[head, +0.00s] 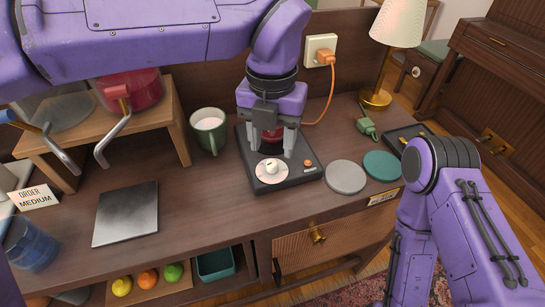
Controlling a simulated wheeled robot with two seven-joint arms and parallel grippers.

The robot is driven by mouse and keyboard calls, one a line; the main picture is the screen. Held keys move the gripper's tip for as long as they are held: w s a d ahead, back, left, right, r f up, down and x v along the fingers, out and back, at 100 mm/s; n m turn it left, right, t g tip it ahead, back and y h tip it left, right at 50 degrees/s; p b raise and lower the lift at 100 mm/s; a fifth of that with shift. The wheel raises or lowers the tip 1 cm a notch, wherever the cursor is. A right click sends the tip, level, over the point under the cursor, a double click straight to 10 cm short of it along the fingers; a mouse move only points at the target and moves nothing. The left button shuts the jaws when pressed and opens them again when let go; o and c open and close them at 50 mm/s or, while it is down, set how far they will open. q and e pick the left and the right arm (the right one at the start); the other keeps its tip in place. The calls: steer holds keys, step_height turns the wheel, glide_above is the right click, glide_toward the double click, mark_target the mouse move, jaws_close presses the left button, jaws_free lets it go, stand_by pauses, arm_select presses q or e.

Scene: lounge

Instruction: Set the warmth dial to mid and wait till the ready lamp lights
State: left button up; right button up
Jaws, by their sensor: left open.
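The warmer (290,182) is a dark, low unit standing on the wooden table. Its warmth dial is a white knob (271,169) on a pale disc at the front left of its top. A small orange lamp (307,163) sits to the right of the dial; I cannot tell whether it is lit. My left gripper (270,143) is open and points down over the warmer, just behind the dial. A red round part (271,134) shows between its fingers, partly hidden. The dial's setting is too small to read. My right arm comes in at the right, its gripper out of frame.
A green mug (208,132) stands left of the warmer; grey (346,177) and green (382,165) coasters lie right. An orange plug (325,57) sits in the wall socket. A card (35,197) reads "ORDER MEDIUM". A metal plate (125,213) and wooden stand (160,110) are left.

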mark_target(272, 162)
arm_select(q)
steer(key=f, duration=0.4)
steer(key=shift+w+f, duration=0.25)
steer(key=shift+f, duration=0.1)
steer(key=shift+s+f, duration=0.1)
steer(key=shift+f, duration=0.15)
steer(key=shift+c, duration=0.4)
